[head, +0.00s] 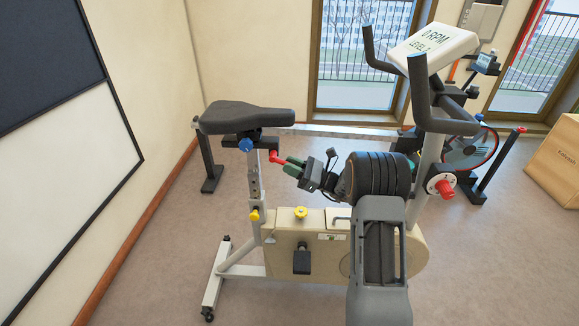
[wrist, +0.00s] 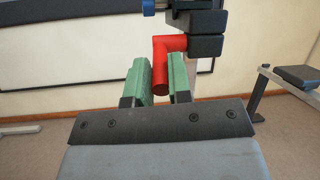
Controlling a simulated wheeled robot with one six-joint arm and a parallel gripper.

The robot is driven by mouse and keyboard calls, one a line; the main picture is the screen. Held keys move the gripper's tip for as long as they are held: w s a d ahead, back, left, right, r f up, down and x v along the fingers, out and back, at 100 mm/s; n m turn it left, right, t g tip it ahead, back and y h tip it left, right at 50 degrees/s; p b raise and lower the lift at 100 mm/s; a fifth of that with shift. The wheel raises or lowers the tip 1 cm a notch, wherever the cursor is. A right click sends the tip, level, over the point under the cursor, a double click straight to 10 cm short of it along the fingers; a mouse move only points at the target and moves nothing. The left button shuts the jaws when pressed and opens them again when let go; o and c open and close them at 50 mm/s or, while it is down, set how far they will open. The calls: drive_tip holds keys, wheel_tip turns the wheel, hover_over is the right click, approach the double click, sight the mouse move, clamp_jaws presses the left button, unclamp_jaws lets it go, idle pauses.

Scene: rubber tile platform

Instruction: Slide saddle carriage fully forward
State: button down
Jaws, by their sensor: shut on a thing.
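The exercise bike's black saddle (head: 245,117) sits on the saddle carriage, above a perforated seat post (head: 254,184). A blue knob (head: 246,145) shows on the carriage below the saddle. A red bent handle (head: 274,156) sticks out on the carriage's right side; in the wrist view the handle (wrist: 161,72) joins dark blocks (wrist: 207,45). My gripper (head: 288,165) has green fingers and is shut on the red handle's hanging end, one finger on each side. The carriage's rail is mostly hidden under the saddle.
The bike's console (head: 433,46) and black handlebars (head: 420,85) stand at right. Another machine with a long rail (head: 335,131) stands behind. A wooden box (head: 556,165) is at far right.

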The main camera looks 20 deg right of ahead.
drive_tip(key=c, duration=1.4)
unclamp_jaws()
drive_tip(key=shift+d+f, duration=0.1)
drive_tip(key=shift+d, duration=0.3)
drive_tip(key=shift+o, duration=0.5)
drive_tip(key=shift+w+d+t, duration=0.1)
drive_tip(key=shift+d+t, duration=0.15)
drive_tip(key=shift+t, duration=0.05)
drive_tip(key=shift+o, duration=0.9)
drive_tip(key=shift+a, duration=0.1)
drive_tip(key=shift+o, duration=0.3)
drive_tip(key=shift+a, duration=0.2)
drive_tip(key=v, duration=1.4)
